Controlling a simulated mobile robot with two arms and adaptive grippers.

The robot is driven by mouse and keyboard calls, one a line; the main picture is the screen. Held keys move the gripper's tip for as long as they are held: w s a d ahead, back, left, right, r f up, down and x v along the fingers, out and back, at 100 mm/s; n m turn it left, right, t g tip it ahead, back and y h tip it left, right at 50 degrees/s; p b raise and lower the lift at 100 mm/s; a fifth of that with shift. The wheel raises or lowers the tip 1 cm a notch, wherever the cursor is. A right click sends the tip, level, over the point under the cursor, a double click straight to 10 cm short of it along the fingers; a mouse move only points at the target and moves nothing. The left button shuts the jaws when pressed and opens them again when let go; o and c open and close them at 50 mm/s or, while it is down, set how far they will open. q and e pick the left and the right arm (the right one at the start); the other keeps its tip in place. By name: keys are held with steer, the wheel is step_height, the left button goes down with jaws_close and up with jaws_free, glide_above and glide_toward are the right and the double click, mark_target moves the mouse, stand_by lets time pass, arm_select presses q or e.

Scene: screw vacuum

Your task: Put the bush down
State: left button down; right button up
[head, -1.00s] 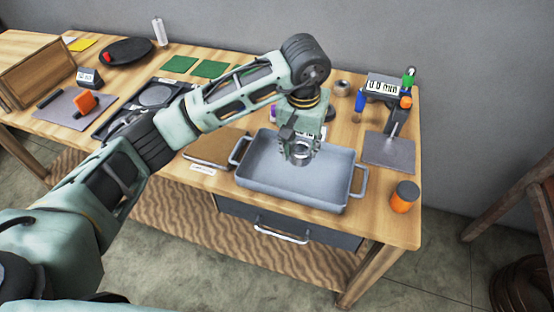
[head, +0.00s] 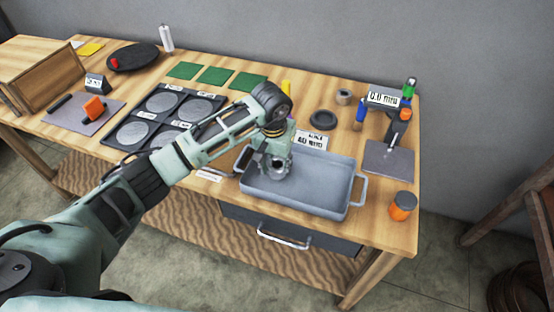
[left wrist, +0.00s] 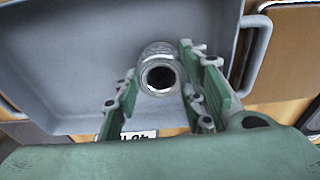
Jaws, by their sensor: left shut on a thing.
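The bush is a silvery metal ring with a dark round bore, and it shows in the left wrist view (left wrist: 160,72). My left gripper (head: 276,165) is shut on the bush (head: 276,171), with its green-padded fingers (left wrist: 160,95) on either side of it. In the head view the gripper and bush are over the left part of a grey tray (head: 318,191) with two side handles. The tray floor lies behind the bush in the wrist view (left wrist: 75,60). I cannot tell whether the bush touches it. My right gripper is not in view.
A sign (head: 310,140) and a black ring (head: 323,119) are behind the tray. A measuring stand (head: 390,158) and an orange jar (head: 402,206) are to its right. A black panel with grey discs (head: 163,103) lies to the left. The tray's right half is clear.

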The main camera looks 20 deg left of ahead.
arm_select(q)
steer(key=c, duration=1.6)
jaws_free()
steer(key=shift+f, duration=0.15)
steer(key=o, duration=0.5)
steer(key=shift+r, duration=0.55)
step_height(320, 180, up, 11)
steer(key=s+b, duration=0.1)
steer(key=b, duration=0.1)
steer(key=shift+s, duration=0.4)
